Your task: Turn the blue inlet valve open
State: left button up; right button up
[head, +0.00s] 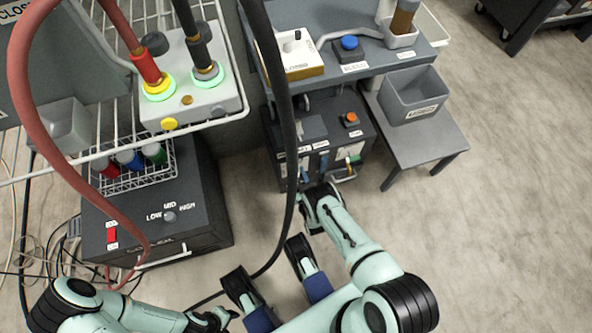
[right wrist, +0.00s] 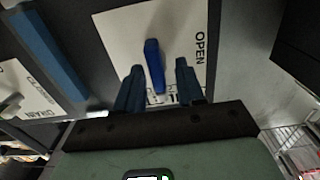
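The blue inlet valve handle (right wrist: 154,65) shows in the right wrist view, on a white plate (right wrist: 120,40) marked OPEN at its right side. The handle points nearly up and down in that picture, tilted slightly. My right gripper (right wrist: 159,68) is open. Its two fingers stand on either side of the handle, with gaps on both sides. In the head view my right gripper (head: 320,197) is at the front of the dark unit (head: 283,145) and hides part of that front. My left gripper (head: 215,318) is low at the bottom edge, away from the unit.
A drain plate (right wrist: 25,90) with a pale lever lies left of the valve. A dark control box (head: 190,195) stands at left, a side table with a grey bin (head: 410,95) at right. The floor at right is clear.

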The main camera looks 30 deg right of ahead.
jog(key=shift+s, duration=0.1)
grip_shut()
jog(key=shift+n, duration=0.3)
jog(key=n, duration=0.3)
jog(key=shift+a, duration=0.3)
jog(key=n, duration=0.4)
jog(key=shift+a+f, duration=0.1)
jog(key=shift+a, duration=0.05)
jog(key=n, duration=0.7)
jog(key=f+n, duration=0.1)
jog(key=n, duration=0.2)
jog(key=shift+w+a, duration=0.2)
jog(key=shift+w, duration=0.05)
jog(key=shift+n, duration=0.3)
